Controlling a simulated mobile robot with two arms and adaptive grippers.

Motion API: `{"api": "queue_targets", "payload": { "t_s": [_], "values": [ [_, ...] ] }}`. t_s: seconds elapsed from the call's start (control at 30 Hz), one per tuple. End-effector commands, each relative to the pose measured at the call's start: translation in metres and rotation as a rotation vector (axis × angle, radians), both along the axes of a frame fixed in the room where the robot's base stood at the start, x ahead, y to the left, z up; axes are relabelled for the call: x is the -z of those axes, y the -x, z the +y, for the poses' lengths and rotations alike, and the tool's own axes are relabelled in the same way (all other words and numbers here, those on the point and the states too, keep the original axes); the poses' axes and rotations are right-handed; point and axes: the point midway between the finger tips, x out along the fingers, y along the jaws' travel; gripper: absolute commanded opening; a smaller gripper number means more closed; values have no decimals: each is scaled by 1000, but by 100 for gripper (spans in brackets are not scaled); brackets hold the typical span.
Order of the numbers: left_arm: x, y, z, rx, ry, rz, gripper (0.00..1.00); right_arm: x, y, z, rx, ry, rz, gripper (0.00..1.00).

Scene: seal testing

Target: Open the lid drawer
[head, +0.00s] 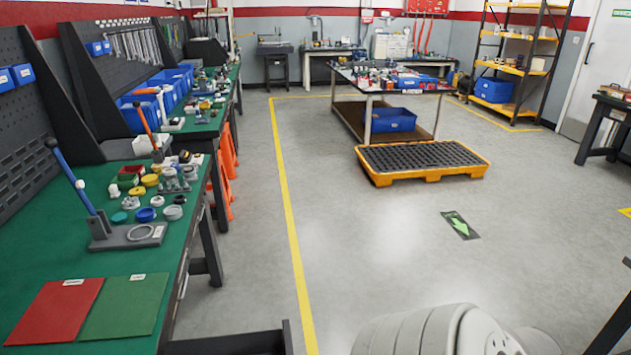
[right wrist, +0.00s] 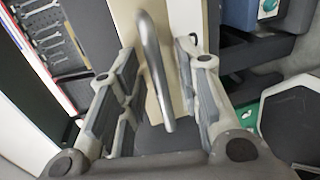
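In the right wrist view, a curved metal bar handle (right wrist: 154,70) stands out from a pale beige front panel (right wrist: 188,18). My right gripper (right wrist: 157,75) has its fingers apart, one on each side of the handle. A gap shows between the handle and each finger, so nothing appears clamped. In the head view, a dark drawer-like edge (head: 232,343) sticks out beside the green workbench (head: 50,240) at the bottom of the picture. Its inside is mostly cut off. The right gripper is outside the head view, and my left gripper shows in neither view.
The workbench holds a red mat (head: 55,312), a green mat (head: 125,307), a blue-handled press (head: 125,236) and several small caps and rings. Open floor lies right of the bench.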

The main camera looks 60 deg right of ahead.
Motion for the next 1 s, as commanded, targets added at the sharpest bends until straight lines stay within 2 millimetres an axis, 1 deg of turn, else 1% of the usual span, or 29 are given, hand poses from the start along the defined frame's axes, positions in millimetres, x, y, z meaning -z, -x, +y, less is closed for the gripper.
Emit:
{"api": "queue_targets", "payload": {
  "t_s": [0.13, 0.23, 0.37, 0.5, 0.7, 0.83, 1.0],
  "values": [
    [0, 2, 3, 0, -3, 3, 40, 0, 2, -2, 0, 1, 1, 32],
    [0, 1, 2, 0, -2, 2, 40, -2, 11, -8, 0, 0, 2, 32],
    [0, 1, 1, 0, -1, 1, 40, -7, 30, -23, 1, 2, 5, 32],
    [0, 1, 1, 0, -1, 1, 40, -13, 54, -42, 1, 2, 5, 32],
    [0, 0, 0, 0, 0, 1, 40, -21, 80, -63, 1, 1, 1, 32],
    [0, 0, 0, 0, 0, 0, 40, -24, 90, -70, 0, 1, 1, 32],
    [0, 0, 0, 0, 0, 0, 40, -25, 93, -73, 0, 0, 0, 32]
  ]
}}
